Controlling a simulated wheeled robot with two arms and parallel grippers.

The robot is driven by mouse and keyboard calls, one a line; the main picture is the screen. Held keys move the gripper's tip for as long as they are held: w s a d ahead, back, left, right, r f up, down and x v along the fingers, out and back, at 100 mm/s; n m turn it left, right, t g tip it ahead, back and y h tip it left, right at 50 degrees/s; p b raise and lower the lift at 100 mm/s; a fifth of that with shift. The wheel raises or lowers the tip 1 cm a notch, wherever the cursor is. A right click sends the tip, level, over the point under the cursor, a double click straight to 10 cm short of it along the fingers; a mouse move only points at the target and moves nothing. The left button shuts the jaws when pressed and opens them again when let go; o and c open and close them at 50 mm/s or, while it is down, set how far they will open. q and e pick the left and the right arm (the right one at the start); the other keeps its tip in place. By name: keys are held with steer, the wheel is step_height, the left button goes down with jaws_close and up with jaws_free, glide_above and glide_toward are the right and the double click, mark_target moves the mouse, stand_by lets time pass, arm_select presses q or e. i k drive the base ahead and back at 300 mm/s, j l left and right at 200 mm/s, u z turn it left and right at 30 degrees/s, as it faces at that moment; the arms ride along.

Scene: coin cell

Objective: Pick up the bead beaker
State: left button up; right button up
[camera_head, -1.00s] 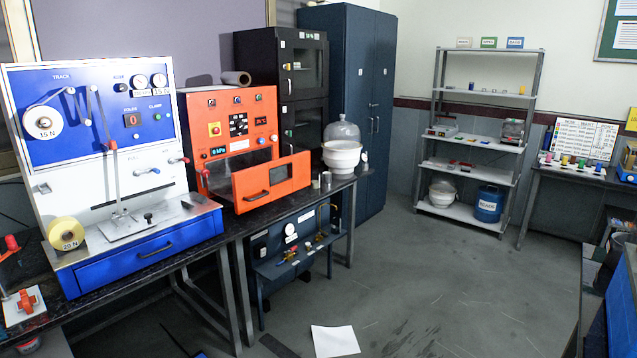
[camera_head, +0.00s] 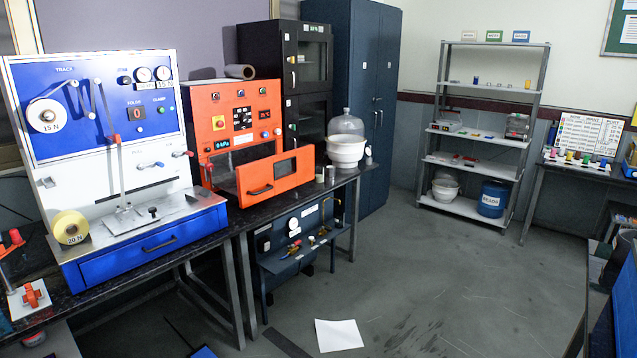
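I cannot surely pick out the bead beaker; no vessel in the head view is clearly a beaker of beads. A blue drum (camera_head: 492,198) with a white label that seems to read "BEADS" stands on the lowest shelf of the grey rack. A small blue vessel (camera_head: 476,80) stands on an upper shelf of that rack, too small to make out. A small grey cylinder (camera_head: 329,174) stands near the right end of the black bench, in front of a white bowl. Neither of my grippers is in view.
A blue-and-white test machine (camera_head: 135,195) and an orange machine (camera_head: 245,145) fill the black bench. A clear-domed white bowl (camera_head: 346,150) stands at its end. A grey rack (camera_head: 480,140) is against the far wall. The floor between is open, with a white sheet (camera_head: 339,335) lying on it.

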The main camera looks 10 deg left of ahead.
mark_target(318, 170)
steer(key=i, duration=2.05)
steer(key=i+u, duration=0.1)
steer(key=i, duration=0.65)
steer(key=i+l+u, duration=0.1)
steer(key=i, duration=0.6)
steer(key=i+l, duration=0.2)
steer(key=i, duration=0.55)
steer(key=i+j, duration=0.4)
steer(key=j+u, duration=0.05)
